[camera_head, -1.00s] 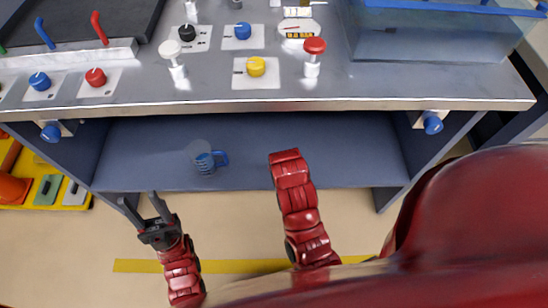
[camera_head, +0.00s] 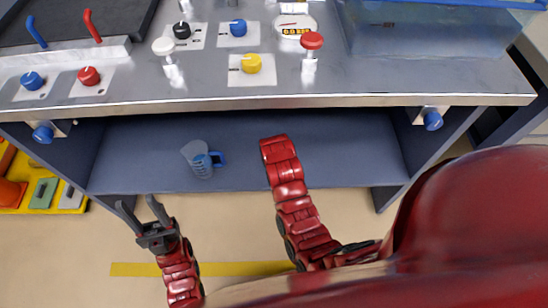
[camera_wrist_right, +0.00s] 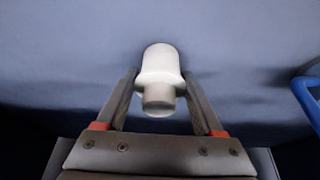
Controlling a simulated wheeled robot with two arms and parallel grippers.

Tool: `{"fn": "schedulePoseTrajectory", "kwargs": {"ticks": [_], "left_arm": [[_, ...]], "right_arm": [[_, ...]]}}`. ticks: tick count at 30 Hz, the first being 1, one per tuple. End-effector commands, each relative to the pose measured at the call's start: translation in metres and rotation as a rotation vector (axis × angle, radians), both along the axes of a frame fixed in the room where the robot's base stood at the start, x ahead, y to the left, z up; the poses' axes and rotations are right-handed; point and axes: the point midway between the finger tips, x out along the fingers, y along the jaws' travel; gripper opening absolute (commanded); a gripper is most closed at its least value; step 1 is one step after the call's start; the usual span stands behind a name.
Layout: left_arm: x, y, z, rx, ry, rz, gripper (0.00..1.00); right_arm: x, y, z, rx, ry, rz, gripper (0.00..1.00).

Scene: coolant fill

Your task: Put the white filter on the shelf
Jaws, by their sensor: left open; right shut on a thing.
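In the right wrist view, the white filter (camera_wrist_right: 161,60) is between the fingers of my right gripper (camera_wrist_right: 159,75), which is shut on it. Its rounded end points away from the wrist, over a blue-grey surface; I cannot tell whether it touches that surface. In the head view the filter and the right fingers do not show; my right arm reaches to the blue-grey shelf (camera_head: 345,150) under the counter. My left gripper (camera_head: 139,205) is open and empty, in front of the shelf's left part.
A clear jug with a blue handle (camera_head: 200,160) stands on the shelf, left of my right arm. A blue curved thing (camera_wrist_right: 308,98) shows at the wrist view's right edge. The metal counter (camera_head: 215,88) with knobs overhangs the shelf. The shelf's right part is clear.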

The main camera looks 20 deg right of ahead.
Motion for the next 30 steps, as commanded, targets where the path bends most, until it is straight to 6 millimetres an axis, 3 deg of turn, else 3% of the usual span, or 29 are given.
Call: {"fn": "schedulePoseTrajectory", "kwargs": {"ticks": [2,3,7,20,30], "left_arm": [[0.000,0.000,-0.001,0.000,0.000,0.000,0.50],[0.000,0.000,0.000,0.000,0.000,0.000,0.50],[0.000,0.000,-0.001,0.000,0.000,0.000,0.50],[0.000,0.000,0.002,0.000,0.000,0.000,0.50],[0.000,0.000,0.012,0.000,0.000,0.000,0.50]], "right_arm": [[0.000,0.000,-0.003,0.000,0.001,0.000,0.11],[0.000,0.000,-0.002,0.000,0.000,0.000,0.76],[0.000,0.000,-0.002,0.000,0.001,0.000,0.99],[-0.003,0.001,0.008,0.000,0.002,0.001,0.99],[-0.026,0.009,0.070,0.000,-0.004,0.003,0.99]]}}
